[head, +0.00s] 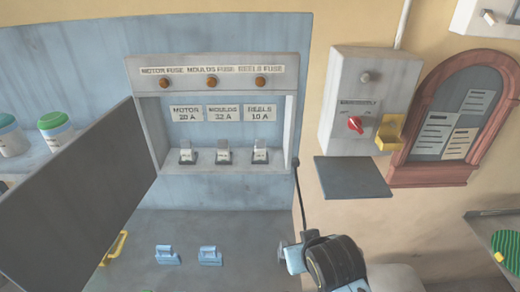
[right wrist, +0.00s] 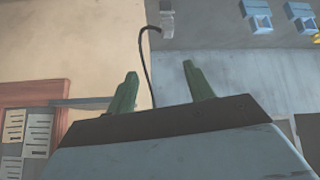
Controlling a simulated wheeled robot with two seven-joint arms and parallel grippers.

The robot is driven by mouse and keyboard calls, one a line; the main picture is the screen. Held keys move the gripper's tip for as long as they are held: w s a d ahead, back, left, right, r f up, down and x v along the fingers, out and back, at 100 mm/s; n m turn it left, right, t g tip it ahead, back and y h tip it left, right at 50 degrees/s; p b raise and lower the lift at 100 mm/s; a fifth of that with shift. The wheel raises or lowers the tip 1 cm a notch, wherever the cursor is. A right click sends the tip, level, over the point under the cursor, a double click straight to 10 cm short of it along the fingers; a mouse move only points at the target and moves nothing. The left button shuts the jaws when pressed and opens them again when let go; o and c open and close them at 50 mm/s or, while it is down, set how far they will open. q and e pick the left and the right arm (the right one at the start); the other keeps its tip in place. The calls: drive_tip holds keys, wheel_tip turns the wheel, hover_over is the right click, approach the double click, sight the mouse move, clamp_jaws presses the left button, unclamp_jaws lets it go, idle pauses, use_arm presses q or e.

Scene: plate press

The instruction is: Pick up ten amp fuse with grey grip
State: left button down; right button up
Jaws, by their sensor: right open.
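Three small fuses sit in a row in the open grey fuse box. The one under the label "REELS 10 A" (head: 260,155) is on the right, with a pale grey top and dark base. The motor fuse (head: 186,154) and the moulds fuse (head: 224,154) look much alike at this size. My right gripper (head: 283,250) is below and right of the box, apart from the fuses, at the right end of the bench. In the right wrist view its green fingers (right wrist: 162,88) stand apart with nothing between them. My left gripper is not in view.
Two blue pieces (head: 167,255) lie on the dark bench (head: 235,235); they show in the right wrist view (right wrist: 257,12). A dark panel (head: 75,200) stands at left. A grey shelf (head: 352,177) juts out below the red-switch box (head: 365,100). A thin black rod (head: 299,200) rises near my gripper.

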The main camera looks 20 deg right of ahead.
drive_tip(key=w+a+r+m+t+h, duration=0.1)
drive_tip(key=w+a+r+m+t, duration=0.15)
drive_tip(key=w+r, duration=0.7)
drive_tip(key=t+h, duration=0.1)
drive_tip(key=t, duration=0.2)
approach(260, 145)
drive_tip(key=shift+g, duration=0.25)
drive_tip(key=x, duration=0.7)
drive_tip(key=shift+w+d+p, duration=0.1)
drive_tip(key=shift+d+p, duration=0.3)
drive_tip(key=x, duration=0.2)
drive_tip(key=p+x, duration=0.1)
drive_tip(key=x, duration=0.1)
drive_tip(key=shift+w+a, duration=0.15)
drive_tip(key=shift+a, duration=0.2)
drive_tip(key=shift+w+d+f, duration=0.15)
drive_tip(key=shift+w+f, duration=0.15)
drive_tip(key=shift+w, duration=0.2)
drive_tip(key=c, duration=1.1)
drive_tip(key=shift+r, duration=0.1)
